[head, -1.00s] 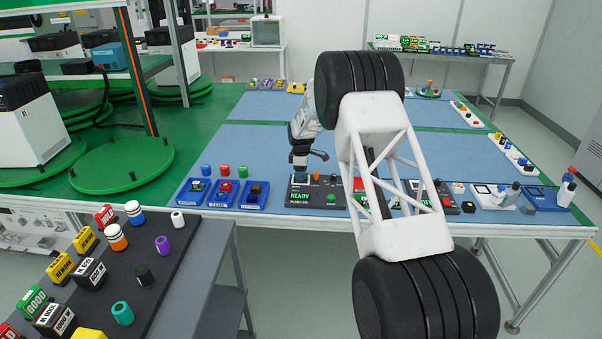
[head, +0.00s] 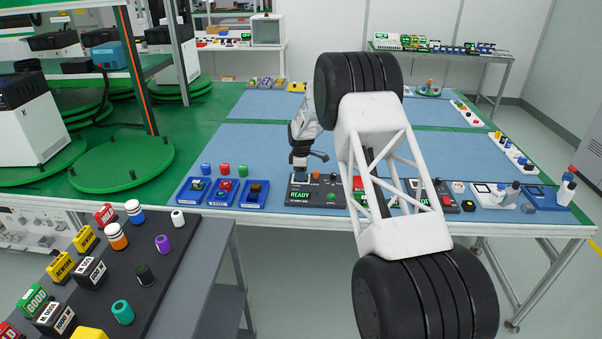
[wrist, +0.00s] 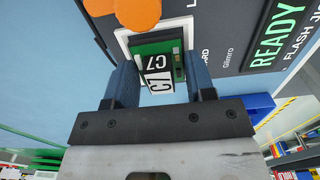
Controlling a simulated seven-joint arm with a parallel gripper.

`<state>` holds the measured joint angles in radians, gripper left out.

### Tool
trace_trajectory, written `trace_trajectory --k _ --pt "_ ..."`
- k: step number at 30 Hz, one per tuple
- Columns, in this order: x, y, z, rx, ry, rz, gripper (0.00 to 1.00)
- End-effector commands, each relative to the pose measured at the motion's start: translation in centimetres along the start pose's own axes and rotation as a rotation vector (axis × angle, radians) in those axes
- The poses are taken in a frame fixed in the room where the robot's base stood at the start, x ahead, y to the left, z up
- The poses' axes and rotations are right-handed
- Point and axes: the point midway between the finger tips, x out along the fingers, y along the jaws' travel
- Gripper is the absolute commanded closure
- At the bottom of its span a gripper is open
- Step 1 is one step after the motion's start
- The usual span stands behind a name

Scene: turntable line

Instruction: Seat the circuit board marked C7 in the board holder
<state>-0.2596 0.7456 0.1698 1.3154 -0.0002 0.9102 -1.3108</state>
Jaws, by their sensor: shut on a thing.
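In the wrist view a small green circuit board with a white label reading C7 (wrist: 158,75) is between the two blue fingers of my gripper (wrist: 162,82). My gripper is shut on it. Just beyond the board is a white-edged holder (wrist: 122,34) on a dark panel; I cannot tell whether the board touches it or is inside it. In the head view my gripper (head: 300,162) is low over the left end of the dark flash jig (head: 333,200), whose screen reads READY. The board cannot be made out there.
Orange round parts (wrist: 137,12) are close beyond the board in the wrist view. Blue trays (head: 223,193) with small parts stand left of the jig in the head view. More stations line the right of the table.

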Motion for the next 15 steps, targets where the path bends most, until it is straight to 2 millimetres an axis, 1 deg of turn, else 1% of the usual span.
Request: trace_trajectory --k 13,14,15 --pt "0.61 -0.01 0.0 0.0 0.0 0.0 0.73" --pt "0.61 -0.01 0.0 0.0 0.0 0.0 0.48" --pt "0.59 -0.01 0.0 0.0 0.0 0.0 0.42"
